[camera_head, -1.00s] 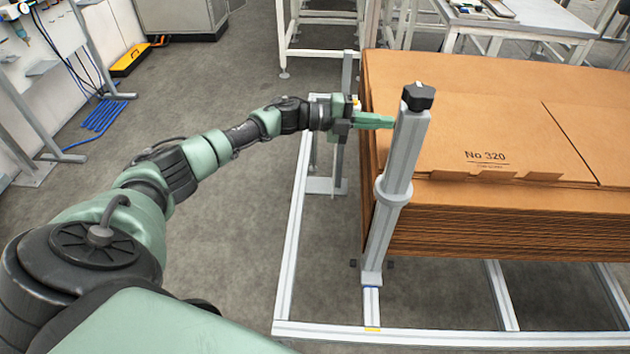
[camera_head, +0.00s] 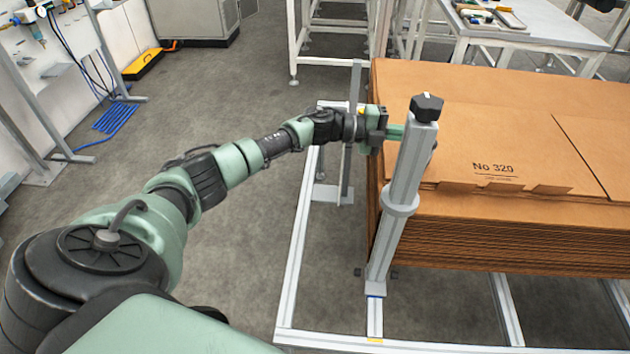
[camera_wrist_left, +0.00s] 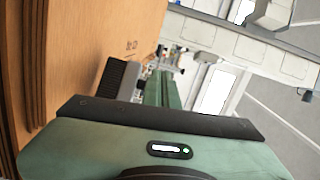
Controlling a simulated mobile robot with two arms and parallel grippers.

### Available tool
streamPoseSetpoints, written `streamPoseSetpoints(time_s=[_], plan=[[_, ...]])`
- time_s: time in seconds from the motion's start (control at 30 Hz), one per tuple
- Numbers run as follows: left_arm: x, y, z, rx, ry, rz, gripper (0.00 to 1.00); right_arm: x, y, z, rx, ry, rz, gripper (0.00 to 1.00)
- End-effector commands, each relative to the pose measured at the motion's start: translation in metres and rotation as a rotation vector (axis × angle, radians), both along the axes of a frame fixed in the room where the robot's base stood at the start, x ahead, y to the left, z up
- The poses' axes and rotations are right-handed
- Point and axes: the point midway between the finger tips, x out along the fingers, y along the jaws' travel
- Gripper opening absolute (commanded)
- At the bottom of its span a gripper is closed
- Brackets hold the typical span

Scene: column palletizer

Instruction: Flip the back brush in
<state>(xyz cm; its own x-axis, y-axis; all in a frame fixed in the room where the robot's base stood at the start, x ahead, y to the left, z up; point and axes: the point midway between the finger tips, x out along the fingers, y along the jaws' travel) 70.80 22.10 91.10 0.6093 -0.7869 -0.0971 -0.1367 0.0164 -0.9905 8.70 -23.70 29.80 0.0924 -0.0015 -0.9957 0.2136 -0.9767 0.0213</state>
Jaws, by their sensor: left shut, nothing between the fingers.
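My left gripper (camera_head: 396,132) is shut and empty. It reaches in from the left at the stack's left edge, and its fingertips are hidden behind a grey upright post (camera_head: 402,190) with a black knob. In the left wrist view my green fingers (camera_wrist_left: 162,88) lie together. A dark ribbed block (camera_wrist_left: 120,78), perhaps the brush, shows just left of them; I cannot tell whether they touch it. No brush can be clearly made out in the head view. My right gripper is not in view.
A tall stack of brown cardboard (camera_head: 480,120) marked "No 320" fills the right side. A light metal floor frame (camera_head: 296,255) runs around it. A thin grey upright (camera_head: 352,95) stands behind my wrist. The floor to the left is open.

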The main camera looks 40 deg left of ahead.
Motion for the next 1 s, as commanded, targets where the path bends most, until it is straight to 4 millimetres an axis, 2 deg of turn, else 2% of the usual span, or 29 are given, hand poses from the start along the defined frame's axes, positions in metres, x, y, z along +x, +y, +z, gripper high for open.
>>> streamPoseSetpoints(time_s=[0.03,0.27,0.37,0.7,1.0], plan=[[-0.001,-0.006,0.001,-0.004,-0.002,-0.010,0.00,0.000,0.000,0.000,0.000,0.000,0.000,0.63],[-0.003,-0.005,0.001,-0.005,-0.001,-0.012,0.00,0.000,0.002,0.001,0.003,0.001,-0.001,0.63],[-0.009,0.003,0.002,-0.005,0.001,-0.011,0.00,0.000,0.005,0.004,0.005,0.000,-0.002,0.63],[-0.041,0.053,0.006,-0.003,0.000,-0.002,0.00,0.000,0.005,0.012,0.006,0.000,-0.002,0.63],[-0.049,0.065,0.008,-0.003,-0.002,0.000,0.00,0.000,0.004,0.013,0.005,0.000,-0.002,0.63]])
